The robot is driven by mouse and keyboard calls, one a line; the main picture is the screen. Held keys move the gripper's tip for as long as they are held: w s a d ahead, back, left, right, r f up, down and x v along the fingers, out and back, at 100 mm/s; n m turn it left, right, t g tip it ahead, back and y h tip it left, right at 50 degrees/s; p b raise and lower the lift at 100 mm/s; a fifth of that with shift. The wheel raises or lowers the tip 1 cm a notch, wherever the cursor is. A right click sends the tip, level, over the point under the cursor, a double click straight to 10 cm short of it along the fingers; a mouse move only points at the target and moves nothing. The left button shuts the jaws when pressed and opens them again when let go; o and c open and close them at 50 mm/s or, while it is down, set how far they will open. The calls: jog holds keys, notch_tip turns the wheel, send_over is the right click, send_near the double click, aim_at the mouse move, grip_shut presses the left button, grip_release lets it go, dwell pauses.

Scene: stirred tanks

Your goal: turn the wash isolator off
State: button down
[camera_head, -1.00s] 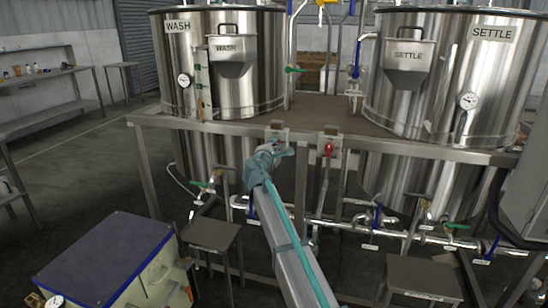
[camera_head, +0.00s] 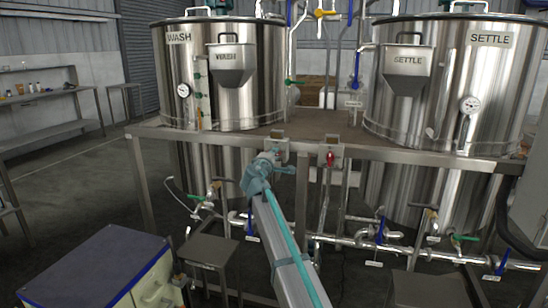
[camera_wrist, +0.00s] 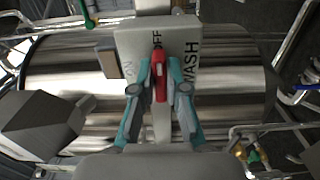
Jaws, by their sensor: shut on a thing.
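The wash isolator (camera_wrist: 130,42) is a pale grey box with "WASH" and "OFF" lettering and a red handle (camera_wrist: 158,75), seen in the wrist view. In that view my gripper (camera_wrist: 159,92) has its two teal fingers on either side of the red handle, shut on it. The handle lies in line with the "OFF" lettering. In the head view the isolator box (camera_head: 280,137) is on the front edge of the platform below the WASH tank (camera_head: 180,75). My gripper (camera_head: 270,158) is in front of it and hides its handle.
A second isolator with a red handle (camera_head: 330,158) is close by on the right. The SETTLE tank (camera_head: 450,80) stands at the right. Pipes with blue-handled valves (camera_head: 380,230) run below the platform. A blue-topped cabinet (camera_head: 90,265) is at the lower left.

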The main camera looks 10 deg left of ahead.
jog(key=c, duration=1.2)
grip_release()
jog(key=s, duration=0.4)
jog(key=s+a, duration=0.1)
jog(key=s, duration=0.3)
jog(key=s+a, duration=0.1)
jog(key=s, duration=0.2)
jog(key=shift+s, duration=0.4)
